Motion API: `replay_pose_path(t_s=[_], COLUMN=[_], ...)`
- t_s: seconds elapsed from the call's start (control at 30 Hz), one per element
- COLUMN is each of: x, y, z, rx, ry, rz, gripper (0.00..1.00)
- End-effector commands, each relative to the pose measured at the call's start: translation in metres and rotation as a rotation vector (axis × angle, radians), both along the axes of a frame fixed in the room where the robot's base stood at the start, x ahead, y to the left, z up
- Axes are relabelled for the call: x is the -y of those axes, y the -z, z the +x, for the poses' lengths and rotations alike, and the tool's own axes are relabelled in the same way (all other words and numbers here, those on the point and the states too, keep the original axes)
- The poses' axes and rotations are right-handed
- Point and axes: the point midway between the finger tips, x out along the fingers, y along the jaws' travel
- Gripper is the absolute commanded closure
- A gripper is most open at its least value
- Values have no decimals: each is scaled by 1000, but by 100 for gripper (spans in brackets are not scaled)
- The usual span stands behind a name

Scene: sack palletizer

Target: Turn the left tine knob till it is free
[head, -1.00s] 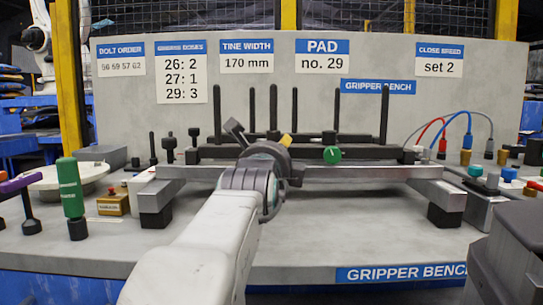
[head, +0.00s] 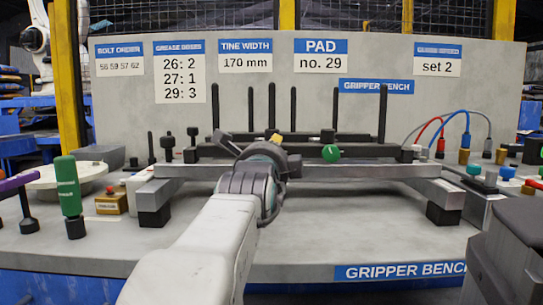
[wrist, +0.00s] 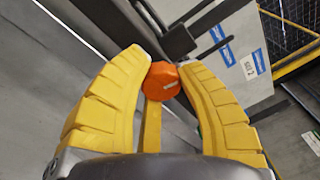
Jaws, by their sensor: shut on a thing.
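In the wrist view an orange knob (wrist: 162,80) with a pale mark on its face sits between the yellow fingers of my gripper (wrist: 165,68), near their tips. My gripper is shut on this knob, which I take for the left tine knob. In the head view my wrist (head: 262,175) hides the orange knob. A green knob (head: 331,152) with a white mark shows to the right on the same dark tine frame (head: 375,152). Upright black tines (head: 382,112) rise from the frame.
The frame rests on a grey metal beam (head: 350,172) on the bench. A green-handled tool (head: 68,190) stands at the left. Red and blue hoses (head: 467,125) rise at the right. The panel (head: 130,110) with signs stands behind. The bench front (head: 350,235) is clear.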

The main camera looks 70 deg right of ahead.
Motion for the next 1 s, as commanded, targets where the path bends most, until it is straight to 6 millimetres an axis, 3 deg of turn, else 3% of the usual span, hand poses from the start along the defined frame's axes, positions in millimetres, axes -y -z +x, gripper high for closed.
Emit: replay_pose_path(t_s=[0.5, 0.53, 0.8, 1.0], x=[0, 0, 0, 0], y=[-1, -1, -1, 0], z=[1, 1, 1, 1], rx=[-93, -92, -93, -92], ry=[2, 1, 2, 3], rz=[-35, -34, -32, -32], gripper=[100, 64, 41, 41])
